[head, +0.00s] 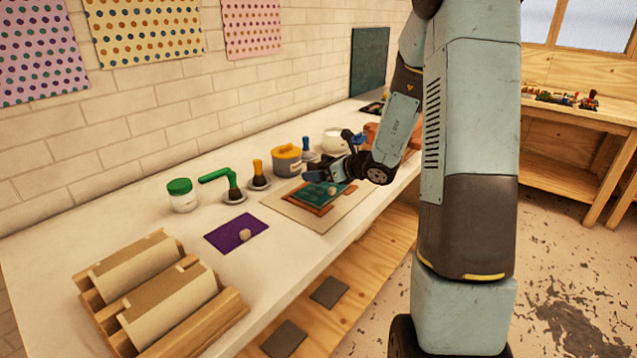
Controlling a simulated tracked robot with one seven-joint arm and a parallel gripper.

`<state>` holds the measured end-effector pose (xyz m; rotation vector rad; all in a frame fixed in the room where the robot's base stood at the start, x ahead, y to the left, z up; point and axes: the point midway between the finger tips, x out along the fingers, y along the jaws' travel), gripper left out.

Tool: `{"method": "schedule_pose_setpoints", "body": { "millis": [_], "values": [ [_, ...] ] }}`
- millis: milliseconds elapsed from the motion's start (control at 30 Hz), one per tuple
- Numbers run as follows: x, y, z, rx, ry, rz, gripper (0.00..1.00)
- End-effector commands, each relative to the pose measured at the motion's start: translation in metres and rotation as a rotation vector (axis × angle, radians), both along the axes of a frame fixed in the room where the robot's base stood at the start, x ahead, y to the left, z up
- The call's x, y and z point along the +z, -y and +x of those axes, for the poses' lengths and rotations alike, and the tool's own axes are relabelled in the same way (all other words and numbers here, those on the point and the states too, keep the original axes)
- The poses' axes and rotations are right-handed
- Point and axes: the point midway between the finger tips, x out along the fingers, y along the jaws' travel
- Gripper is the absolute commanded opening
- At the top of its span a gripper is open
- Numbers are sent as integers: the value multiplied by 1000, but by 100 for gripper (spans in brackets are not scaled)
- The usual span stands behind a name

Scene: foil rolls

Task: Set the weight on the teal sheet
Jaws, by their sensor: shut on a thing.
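The teal sheet (311,194) lies on a reddish-brown frame over a beige board on the long white table. My gripper (332,176) is over the teal sheet, reaching in from the right, and is shut on a small pale weight (332,190). The weight shows just below the fingertips, above or on the sheet; I cannot tell whether it touches it. The fingertips are small and dark here, so the grip is hard to make out. Another small pale block (245,235) sits on a purple sheet (223,237) to the left.
A grey pot with a yellow top (287,161), a white bowl (334,141), brushes on small dishes (259,177), and a green-lidded jar (182,196) stand behind and left of the sheet. Wooden racks with rolls (150,290) fill the near left. The table between them and the purple sheet is clear.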

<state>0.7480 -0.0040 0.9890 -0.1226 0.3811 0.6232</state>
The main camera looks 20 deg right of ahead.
Motion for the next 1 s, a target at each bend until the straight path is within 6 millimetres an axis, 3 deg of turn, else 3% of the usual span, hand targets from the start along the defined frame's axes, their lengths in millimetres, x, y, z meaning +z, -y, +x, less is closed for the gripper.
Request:
{"method": "schedule_pose_setpoints", "body": {
  "millis": [433, 700, 1000],
  "values": [
    [-17, -4, 14, 1, 3, 0, 19],
    [-44, -4, 14, 0, 1, 1, 19],
    [-47, -3, 14, -1, 3, -1, 19]
  ]
}}
